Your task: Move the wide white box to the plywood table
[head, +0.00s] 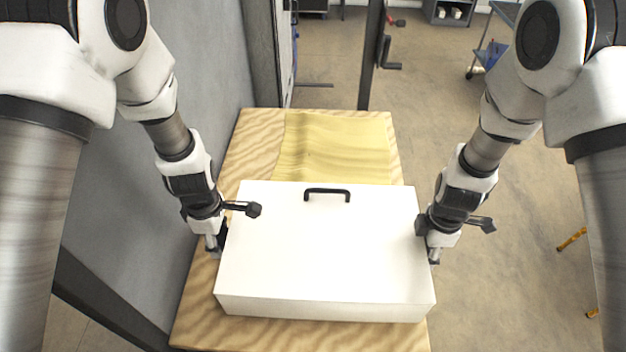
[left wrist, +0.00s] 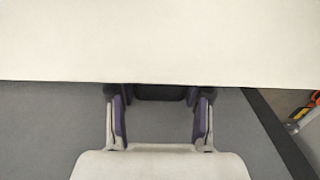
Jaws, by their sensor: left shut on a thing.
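The wide white box (head: 325,245) has a dark handle on top and lies level over the near part of the plywood table (head: 190,322). I cannot tell whether its underside touches the wood. My left gripper (head: 216,248) is at the box's left side and is shut on it. In the left wrist view, the fingers (left wrist: 160,96) reach to the edge of the box (left wrist: 160,40), and their tips are partly hidden under it. My right gripper (head: 434,256) is at the box's right side; its fingers are too small and hidden to tell whether they grip.
A grey wall panel (head: 190,80) stands close on the left. A dark post (head: 371,60) rises behind the table. Open floor (head: 520,220) lies to the right.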

